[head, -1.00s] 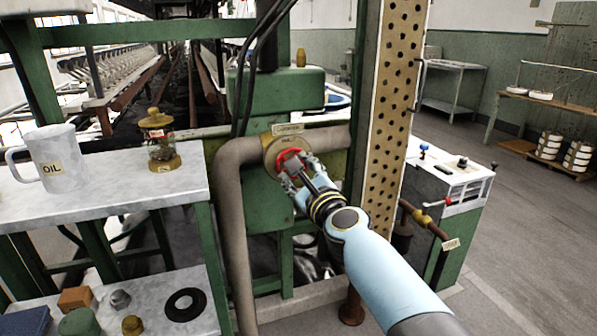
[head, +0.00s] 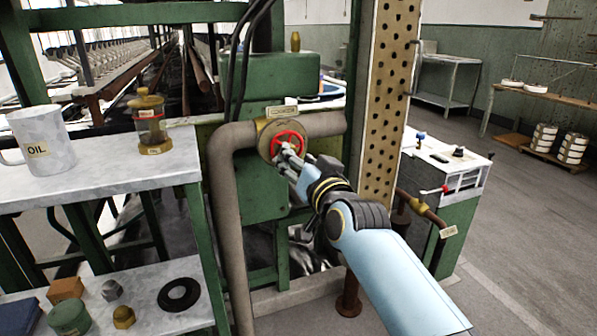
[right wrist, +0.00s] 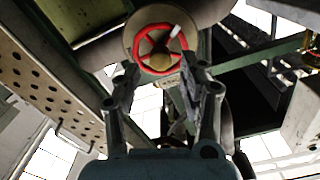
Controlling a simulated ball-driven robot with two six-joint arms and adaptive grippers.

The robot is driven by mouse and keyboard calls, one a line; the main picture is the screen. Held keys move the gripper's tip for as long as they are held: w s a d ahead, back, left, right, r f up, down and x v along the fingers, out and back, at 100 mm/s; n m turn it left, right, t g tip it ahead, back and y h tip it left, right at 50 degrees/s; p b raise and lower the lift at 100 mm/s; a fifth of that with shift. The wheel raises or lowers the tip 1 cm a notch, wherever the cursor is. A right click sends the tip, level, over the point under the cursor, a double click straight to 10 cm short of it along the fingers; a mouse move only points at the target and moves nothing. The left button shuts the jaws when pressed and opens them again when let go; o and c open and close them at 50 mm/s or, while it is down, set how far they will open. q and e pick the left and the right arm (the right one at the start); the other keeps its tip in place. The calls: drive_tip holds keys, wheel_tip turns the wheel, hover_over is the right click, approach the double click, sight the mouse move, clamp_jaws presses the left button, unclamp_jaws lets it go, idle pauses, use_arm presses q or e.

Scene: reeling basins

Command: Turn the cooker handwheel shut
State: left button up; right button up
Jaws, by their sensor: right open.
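The cooker handwheel (head: 289,142) is a small red wheel with spokes, set on a round brass-coloured valve body (head: 266,140) at the pipe bend. It also shows in the right wrist view (right wrist: 158,62), with a pale mark on its upper right rim. My right gripper (head: 287,162) is just in front of the wheel's lower edge. In the right wrist view my right gripper (right wrist: 157,88) has its two fingers spread, with the wheel beyond the tips and nothing between them. Whether a fingertip touches the rim I cannot tell. My left gripper is not in view.
A grey pipe (head: 222,200) runs down left of the valve. A perforated post (head: 388,110) stands close to the right. The marble-topped table (head: 100,175) at left holds an oil jug (head: 45,140) and a glass oiler (head: 150,128).

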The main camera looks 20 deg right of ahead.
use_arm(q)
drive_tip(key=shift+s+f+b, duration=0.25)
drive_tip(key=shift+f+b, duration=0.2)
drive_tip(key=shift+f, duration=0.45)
use_arm(e)
drive_tip(key=w+n, duration=0.3)
drive_tip(key=n, duration=0.1)
